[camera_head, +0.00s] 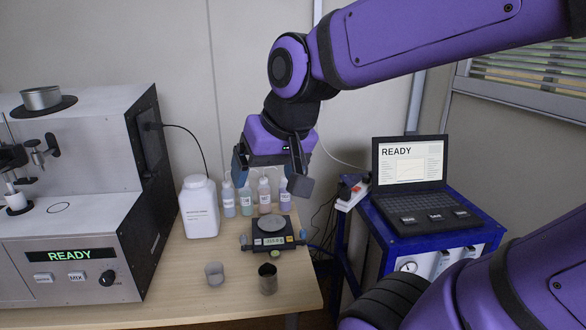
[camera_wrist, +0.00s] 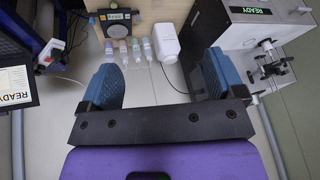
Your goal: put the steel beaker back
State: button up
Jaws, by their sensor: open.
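My gripper (camera_head: 270,178) is open, with nothing between its fingers. It hangs in the air above the back of the wooden table; its spread blue-padded fingers also show in the wrist view (camera_wrist: 160,68). A low, wide metal vessel (camera_head: 41,99) sits on a dark disc atop the analyser (camera_head: 75,225). I cannot tell for certain which of these is the steel beaker.
A scale (camera_head: 272,240) with a round pan sits on the table (camera_head: 185,280). Several small bottles (camera_head: 264,195) and a white jug (camera_head: 198,208) stand behind it. A laptop (camera_head: 411,180) reading READY rests on a blue cart (camera_head: 440,238) at right.

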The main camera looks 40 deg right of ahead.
jog(key=s+n, duration=0.1)
jog(key=s+r+n, duration=0.1)
jog(key=s, duration=0.1)
jog(key=s+d+n, duration=0.1)
jog(key=s, duration=0.1)
jog(key=shift+r, duration=0.25)
jog(key=shift+w, duration=0.1)
dwell(0.8)
